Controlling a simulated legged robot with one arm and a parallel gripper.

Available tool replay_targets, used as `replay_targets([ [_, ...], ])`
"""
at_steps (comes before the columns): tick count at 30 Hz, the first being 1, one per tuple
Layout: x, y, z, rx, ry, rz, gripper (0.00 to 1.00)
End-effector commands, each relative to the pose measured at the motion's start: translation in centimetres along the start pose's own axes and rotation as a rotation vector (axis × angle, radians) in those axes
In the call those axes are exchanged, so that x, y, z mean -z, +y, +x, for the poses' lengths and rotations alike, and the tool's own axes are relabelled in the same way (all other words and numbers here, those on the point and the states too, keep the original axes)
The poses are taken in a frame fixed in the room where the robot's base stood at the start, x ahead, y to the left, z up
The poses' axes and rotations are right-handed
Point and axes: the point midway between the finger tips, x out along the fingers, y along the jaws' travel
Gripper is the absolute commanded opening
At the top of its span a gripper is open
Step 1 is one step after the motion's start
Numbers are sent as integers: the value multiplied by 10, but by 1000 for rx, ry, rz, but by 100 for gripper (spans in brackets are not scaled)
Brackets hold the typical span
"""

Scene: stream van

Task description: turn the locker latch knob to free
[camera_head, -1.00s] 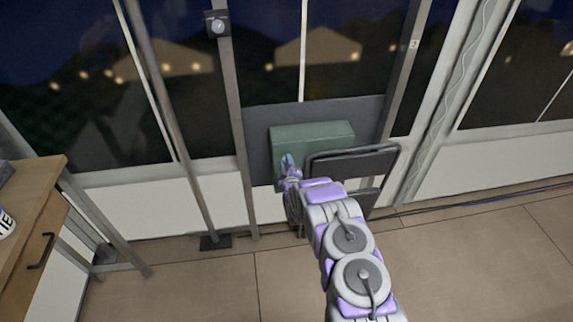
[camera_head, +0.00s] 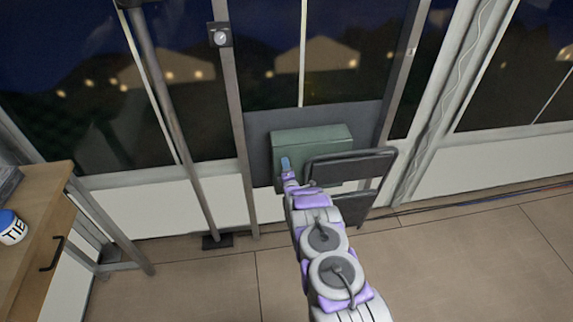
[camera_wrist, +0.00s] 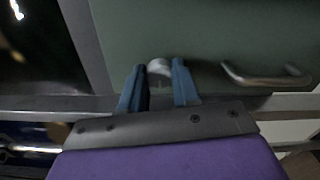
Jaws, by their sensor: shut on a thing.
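The green locker (camera_head: 312,139) is mounted low on a dark panel in the head view. Its green front (camera_wrist: 220,30) fills the top of the wrist view. A pale rounded latch knob (camera_wrist: 159,67) sits near the locker's lower edge. My gripper (camera_wrist: 160,80) has one blue finger on each side of the knob and is shut on it. In the head view my gripper (camera_head: 286,165) is at the locker's lower left, and the knob is hidden there. A metal bar handle (camera_wrist: 265,80) lies to the right of the knob.
A dark folding frame (camera_head: 350,166) stands right of my gripper, close to the locker. A metal post (camera_head: 165,95) rises on the left. A wooden cabinet (camera_head: 40,225) with a blue-lidded tin (camera_head: 12,227) is at the far left. The floor in front is clear.

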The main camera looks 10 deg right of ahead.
Motion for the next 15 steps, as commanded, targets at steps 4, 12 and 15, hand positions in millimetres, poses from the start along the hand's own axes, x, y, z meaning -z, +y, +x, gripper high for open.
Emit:
replay_targets([
  [4,4,-3,-1,6,7,-33,1],
  [12,4,-4,-1,7,7,-48,1],
  [15,4,-4,-2,8,8,-47,1],
])
